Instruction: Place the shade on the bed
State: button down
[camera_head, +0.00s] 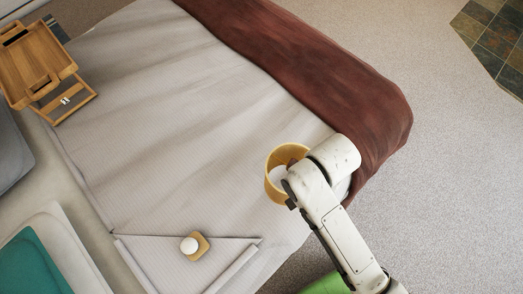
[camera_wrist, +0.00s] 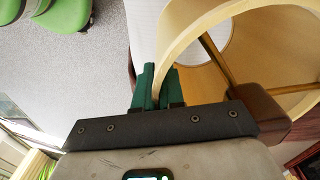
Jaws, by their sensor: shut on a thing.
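The shade (camera_head: 273,189) is a pale yellow, open ring-shaped drum over the bed's lower right part in the head view. In the wrist view the shade (camera_wrist: 190,28) fills the upper right, with its curved rim and inner struts showing. My gripper (camera_wrist: 156,84) has green fingers shut on the shade's rim. My arm hides part of the shade in the head view. The bed (camera_head: 190,110) has a light cover and a dark red throw (camera_head: 310,60) across its end. I cannot tell whether the shade touches the bed.
A wooden bed tray (camera_head: 35,62) stands at the upper left. A small wooden block with a white dome (camera_head: 192,245) sits on the folded cover. Pillows, one teal (camera_head: 35,262), lie lower left. Green chairs (camera_wrist: 68,14) stand on the carpet. The bed's middle is clear.

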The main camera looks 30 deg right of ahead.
aim_at(297, 157)
jog(key=shift+m, duration=0.9)
jog(key=w+d+f, duration=0.1)
jog(key=w+f, duration=0.2)
jog(key=w+d+f, duration=0.1)
jog(key=w+f, duration=0.2)
jog(key=w, duration=0.1)
jog(key=w+d+f, duration=0.1)
jog(key=w+f, duration=0.2)
jog(key=w, duration=0.1)
jog(key=shift+w+d+f, duration=0.1)
jog(key=shift+d+f, duration=0.1)
jog(key=shift+d, duration=0.15)
jog(key=shift+f, duration=1.6)
